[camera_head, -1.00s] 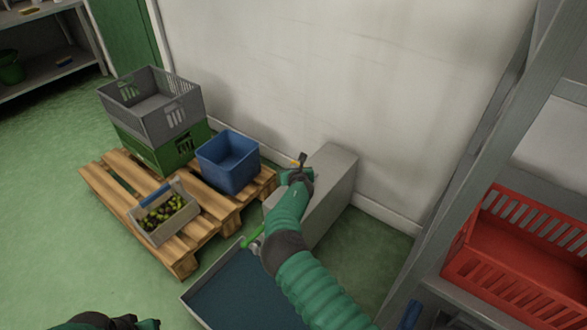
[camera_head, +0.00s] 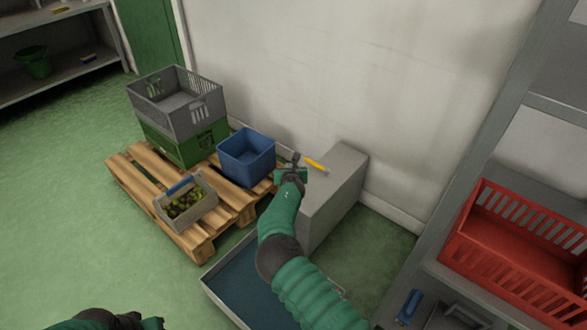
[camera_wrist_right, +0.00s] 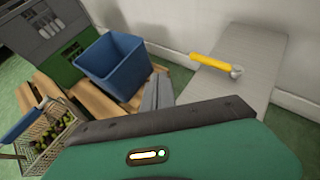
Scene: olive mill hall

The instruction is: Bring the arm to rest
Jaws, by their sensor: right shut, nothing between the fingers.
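My right arm reaches up from the bottom of the head view. Its gripper (camera_head: 295,159) is shut and empty, in front of the left side of a grey block (camera_head: 343,175). In the right wrist view the closed fingers (camera_wrist_right: 158,92) point toward the gap between the blue bin (camera_wrist_right: 113,64) and the block. My left gripper (camera_head: 140,321) shows only in part at the bottom left edge; its jaw state is unclear.
A yellow-handled tool (camera_head: 314,164) lies on the block. A wooden pallet (camera_head: 140,182) carries grey and green crates, the blue bin and a small crate (camera_head: 206,208) of olives. A blue-floored tray (camera_head: 212,293) lies below. A red crate (camera_head: 515,255) stands on the right shelf.

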